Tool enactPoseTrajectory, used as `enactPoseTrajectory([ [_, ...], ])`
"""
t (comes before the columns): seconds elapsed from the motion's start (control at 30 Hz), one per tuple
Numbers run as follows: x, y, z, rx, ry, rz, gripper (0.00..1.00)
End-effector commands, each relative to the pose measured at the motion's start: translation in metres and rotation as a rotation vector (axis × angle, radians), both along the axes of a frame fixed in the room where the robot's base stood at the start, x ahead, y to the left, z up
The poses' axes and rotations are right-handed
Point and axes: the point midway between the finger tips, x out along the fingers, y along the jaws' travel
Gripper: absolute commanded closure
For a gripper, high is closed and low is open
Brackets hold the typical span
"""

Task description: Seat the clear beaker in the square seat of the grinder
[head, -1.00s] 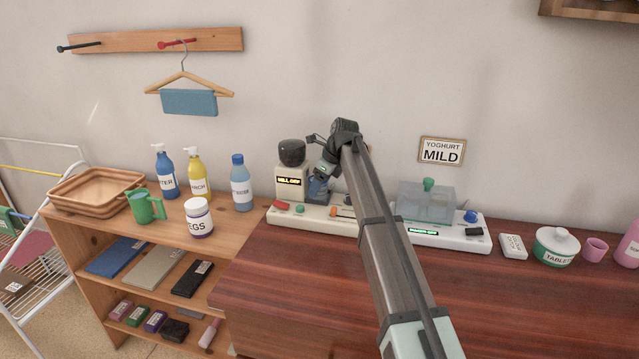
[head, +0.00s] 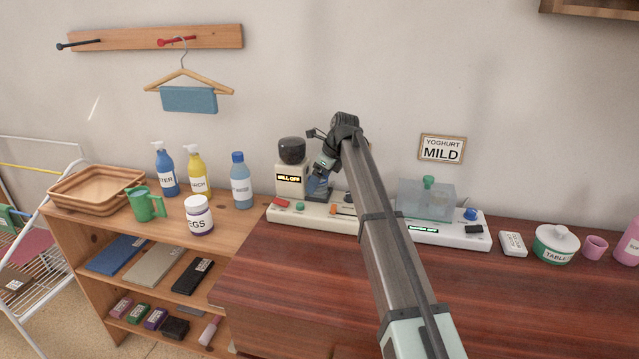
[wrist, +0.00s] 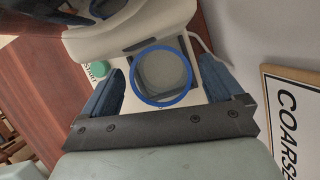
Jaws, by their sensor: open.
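The clear beaker (wrist: 162,76) with a blue rim stands upright on the base of the grinder (head: 291,181), below its dark-topped head; it also shows in the head view (head: 319,187). A grey square shows through the beaker in the wrist view, but I cannot tell whether its foot is fully down in the seat. My gripper (wrist: 163,85) is open, with one blue finger on each side of the rim and small gaps between. In the head view my gripper (head: 322,168) is just above the beaker, partly hiding it.
The grinder's display reads "MILL OFF". A green START button (wrist: 95,71) lies beside the seat. A COARSE sign (wrist: 291,125) is close on the right in the wrist view. A white device with a clear tank (head: 426,203) stands to the right.

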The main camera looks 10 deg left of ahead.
Motion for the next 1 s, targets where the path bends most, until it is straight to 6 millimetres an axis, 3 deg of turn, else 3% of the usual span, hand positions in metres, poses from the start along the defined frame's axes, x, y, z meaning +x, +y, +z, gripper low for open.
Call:
enactPoseTrajectory([
  [0.53, -0.007, -0.037, 0.091, 0.001, -0.002, -0.001, 0.06],
  [0.73, -0.008, -0.044, 0.106, 0.0, 0.0, 0.0, 0.06],
  [1.0, -0.009, -0.045, 0.109, 0.0, 0.0, 0.0, 0.06],
])
